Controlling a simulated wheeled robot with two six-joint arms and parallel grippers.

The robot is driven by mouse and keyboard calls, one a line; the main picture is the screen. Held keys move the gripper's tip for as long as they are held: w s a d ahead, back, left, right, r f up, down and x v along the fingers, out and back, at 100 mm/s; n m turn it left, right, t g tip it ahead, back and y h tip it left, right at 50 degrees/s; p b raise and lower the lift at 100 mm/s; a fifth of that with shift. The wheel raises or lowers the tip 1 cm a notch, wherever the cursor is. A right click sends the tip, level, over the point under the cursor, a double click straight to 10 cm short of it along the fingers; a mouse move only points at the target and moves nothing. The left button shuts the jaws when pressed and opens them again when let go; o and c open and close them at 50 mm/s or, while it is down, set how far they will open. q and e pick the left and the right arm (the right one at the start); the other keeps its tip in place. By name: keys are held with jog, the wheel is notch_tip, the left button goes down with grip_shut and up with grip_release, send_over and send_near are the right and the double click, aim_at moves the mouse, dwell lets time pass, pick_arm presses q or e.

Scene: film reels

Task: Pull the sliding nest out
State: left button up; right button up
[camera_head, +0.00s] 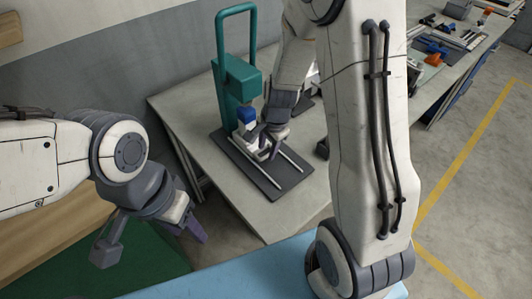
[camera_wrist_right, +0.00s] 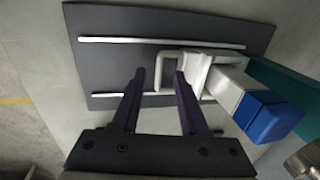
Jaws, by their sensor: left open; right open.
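The sliding nest (camera_wrist_right: 197,72) is a pale block with a looped handle (camera_wrist_right: 184,54), set between two metal rails on a dark base plate (camera_wrist_right: 110,22). It sits at the front of a green press (camera_head: 238,80), and a blue block (camera_wrist_right: 268,117) on a white part is beside it. My right gripper (camera_wrist_right: 160,75) is open, its dark fingers on either side of the handle's outer bar in the wrist view; I cannot tell if they touch it. In the head view the right gripper (camera_head: 272,149) partly hides the nest. My left gripper (camera_head: 192,228) is open and empty, away from the press.
A blue surface (camera_head: 255,272) lies in the foreground. Another bench (camera_head: 455,52) with several tools is at the back right. My right arm crosses the view.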

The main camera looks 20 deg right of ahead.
jog(key=shift+w+a+f, duration=0.1)
jog(key=shift+w+f, duration=0.05)
jog(key=shift+f, duration=0.45)
jog(key=shift+w+f, duration=0.1)
jog(key=shift+f, duration=0.5)
grip_shut()
dwell(0.6)
